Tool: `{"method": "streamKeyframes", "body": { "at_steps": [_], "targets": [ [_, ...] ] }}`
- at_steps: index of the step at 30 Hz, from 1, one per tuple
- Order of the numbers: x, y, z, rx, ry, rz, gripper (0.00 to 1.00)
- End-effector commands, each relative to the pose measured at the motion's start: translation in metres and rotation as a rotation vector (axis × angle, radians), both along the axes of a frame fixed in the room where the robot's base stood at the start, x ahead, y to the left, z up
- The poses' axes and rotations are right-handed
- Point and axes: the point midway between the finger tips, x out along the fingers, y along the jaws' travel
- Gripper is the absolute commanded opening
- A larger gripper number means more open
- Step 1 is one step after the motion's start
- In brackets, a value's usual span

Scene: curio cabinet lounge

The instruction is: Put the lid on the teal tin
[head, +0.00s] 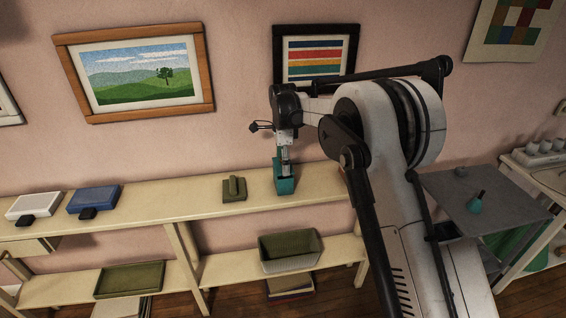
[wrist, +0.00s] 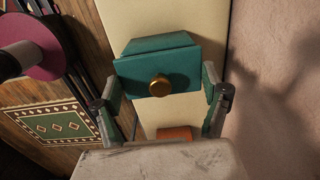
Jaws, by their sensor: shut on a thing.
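A teal lid with a round brass knob (wrist: 159,86) is between the two fingers of my gripper (wrist: 164,92). The fingers stand at its left and right edges, and my gripper is shut on it. A narrower teal side, which looks like the teal tin (wrist: 158,43), shows just beyond the lid. I cannot tell whether the lid rests on the tin or is slightly above it. In the head view my gripper (head: 286,164) points down at the teal shape (head: 285,187) on the top shelf; lid and tin cannot be told apart there.
The cream shelf (head: 150,207) holds an olive piece with a raised block (head: 234,188), a blue box (head: 93,199) and a white box (head: 33,205). An olive bin (head: 290,250) and tray (head: 130,280) stand lower. An orange block (wrist: 175,133) shows between my fingers. The wall is close behind.

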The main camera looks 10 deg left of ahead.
Motion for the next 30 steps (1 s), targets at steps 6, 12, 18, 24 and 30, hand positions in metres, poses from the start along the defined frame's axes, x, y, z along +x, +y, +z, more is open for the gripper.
{"method": "streamKeyframes", "body": {
  "at_steps": [6,12,18,24,30],
  "targets": [
    [0.0,0.0,0.0,0.0,0.0,0.0,0.3],
    [0.0,0.0,-0.003,0.0,0.0,0.0,0.3],
    [0.0,0.0,-0.009,0.0,0.0,0.0,0.3],
    [0.0,0.0,-0.014,0.0,0.0,0.0,0.3],
    [0.0,0.0,-0.015,0.0,0.0,0.0,0.3]
  ]
}}
